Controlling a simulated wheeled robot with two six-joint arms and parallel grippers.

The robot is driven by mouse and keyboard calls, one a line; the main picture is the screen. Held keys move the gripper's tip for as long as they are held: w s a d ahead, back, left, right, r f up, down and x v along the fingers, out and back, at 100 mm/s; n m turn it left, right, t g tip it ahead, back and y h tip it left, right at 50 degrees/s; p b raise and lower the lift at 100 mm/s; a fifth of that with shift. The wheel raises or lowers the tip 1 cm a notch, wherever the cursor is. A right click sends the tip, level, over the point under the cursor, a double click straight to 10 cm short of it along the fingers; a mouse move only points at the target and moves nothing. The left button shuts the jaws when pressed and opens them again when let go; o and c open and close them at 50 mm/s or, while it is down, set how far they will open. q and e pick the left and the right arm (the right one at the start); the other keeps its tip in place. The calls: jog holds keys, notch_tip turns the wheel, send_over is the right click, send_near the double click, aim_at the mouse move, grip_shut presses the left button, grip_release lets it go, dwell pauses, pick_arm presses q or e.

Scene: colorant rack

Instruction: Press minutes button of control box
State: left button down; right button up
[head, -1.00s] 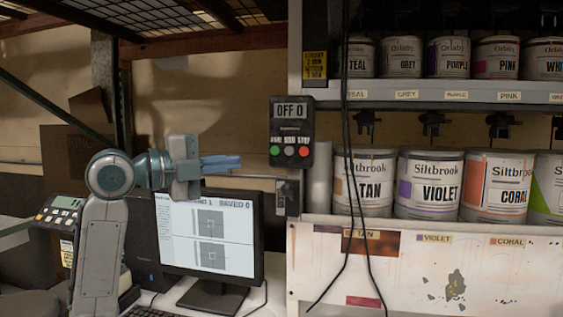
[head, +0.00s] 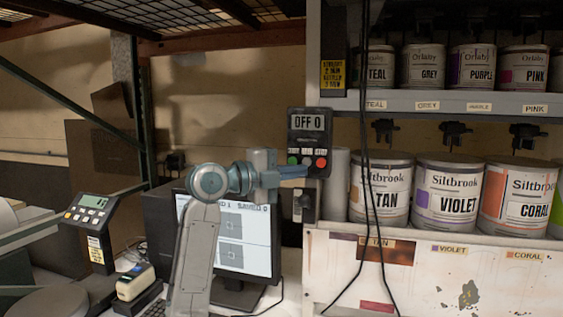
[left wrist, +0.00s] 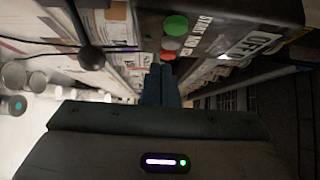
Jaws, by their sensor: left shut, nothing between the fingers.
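The control box (head: 310,135) is a dark box on the rack's left post in the head view. Its display reads "OFF 0". Below the display are a green button (head: 293,161), a pale middle button (head: 307,161) and a red button (head: 320,162). My left gripper (head: 306,171) is shut and empty, its blue fingertips just below the buttons in the head view. In the left wrist view the box (left wrist: 235,25) is at the top, with the shut fingers (left wrist: 162,72) pointing at its button row. Contact cannot be told. My right gripper is not in view.
Paint cans, including a TAN can (head: 381,192), stand on the rack shelves right of the box. Black cables (head: 366,130) hang in front of the rack. A monitor (head: 250,235) stands behind my left arm. A scale display (head: 92,208) is at left.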

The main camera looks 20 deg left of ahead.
pick_arm(q)
jog(key=shift+w+a, duration=0.15)
jog(key=shift+w, duration=0.55)
jog(key=shift+w+p, duration=0.15)
jog(key=shift+p, duration=0.15)
